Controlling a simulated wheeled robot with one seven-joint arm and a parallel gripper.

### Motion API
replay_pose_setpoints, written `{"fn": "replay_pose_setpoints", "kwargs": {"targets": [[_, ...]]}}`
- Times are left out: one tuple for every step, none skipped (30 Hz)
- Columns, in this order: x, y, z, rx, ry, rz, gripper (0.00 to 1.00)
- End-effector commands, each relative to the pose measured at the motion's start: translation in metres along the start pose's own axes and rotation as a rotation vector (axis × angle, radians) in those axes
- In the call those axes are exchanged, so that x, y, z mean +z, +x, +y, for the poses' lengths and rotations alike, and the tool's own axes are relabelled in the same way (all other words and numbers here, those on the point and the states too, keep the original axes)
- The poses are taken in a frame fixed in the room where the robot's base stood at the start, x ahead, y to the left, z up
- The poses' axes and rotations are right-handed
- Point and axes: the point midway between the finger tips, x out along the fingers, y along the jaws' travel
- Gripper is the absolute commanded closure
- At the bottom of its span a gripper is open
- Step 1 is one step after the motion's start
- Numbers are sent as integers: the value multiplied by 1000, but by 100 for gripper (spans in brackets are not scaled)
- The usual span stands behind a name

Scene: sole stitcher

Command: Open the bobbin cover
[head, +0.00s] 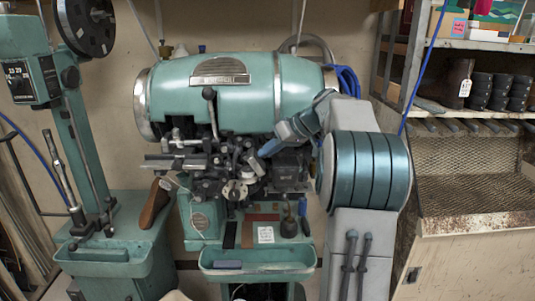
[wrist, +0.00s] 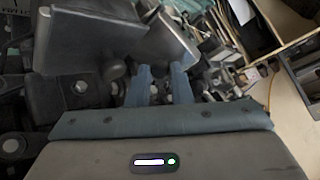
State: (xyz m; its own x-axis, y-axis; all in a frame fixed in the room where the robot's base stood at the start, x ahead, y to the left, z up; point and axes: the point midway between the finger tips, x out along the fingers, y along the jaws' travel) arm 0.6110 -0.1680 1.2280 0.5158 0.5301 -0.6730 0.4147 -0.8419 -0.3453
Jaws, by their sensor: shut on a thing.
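The bobbin cover looks like the dark grey box-like part (head: 291,163) on the right of the stitcher's mechanism, just right of my gripper (head: 270,147). In the wrist view, its dark flat panels (wrist: 105,42) rise just beyond my gripper (wrist: 161,70). The two blue fingers reach up to the lower edge of these panels and are shut on a dark part there, which seems to belong to the cover. The gripped spot is small and mostly hidden by the fingers. How far the cover stands open is hard to tell.
The green stitcher body (head: 225,95) is above and behind my gripper. Metal levers and knobs (head: 230,190) crowd the left side. A green tray (head: 258,262) juts out below. A shelf with boots (head: 455,85) stands at the right.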

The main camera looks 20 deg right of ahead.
Motion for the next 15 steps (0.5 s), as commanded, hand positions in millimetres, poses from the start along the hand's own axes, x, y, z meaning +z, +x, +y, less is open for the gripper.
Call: {"fn": "replay_pose_setpoints", "kwargs": {"targets": [[0,0,0,-1,1,1,100],[0,0,0,-1,1,2,100],[0,0,0,-1,1,2,100],[0,0,0,-1,1,1,100],[0,0,0,-1,1,1,100],[0,0,0,-1,1,1,100],[0,0,0,-1,1,1,100],[0,0,0,-1,1,1,100],[0,0,0,-1,1,1,100],[0,0,0,-1,1,1,100],[0,0,0,-1,1,1,73],[0,0,0,-1,1,1,62],[0,0,0,-1,1,1,59],[0,0,0,-1,1,1,59],[0,0,0,-1,1,1,59]]}}
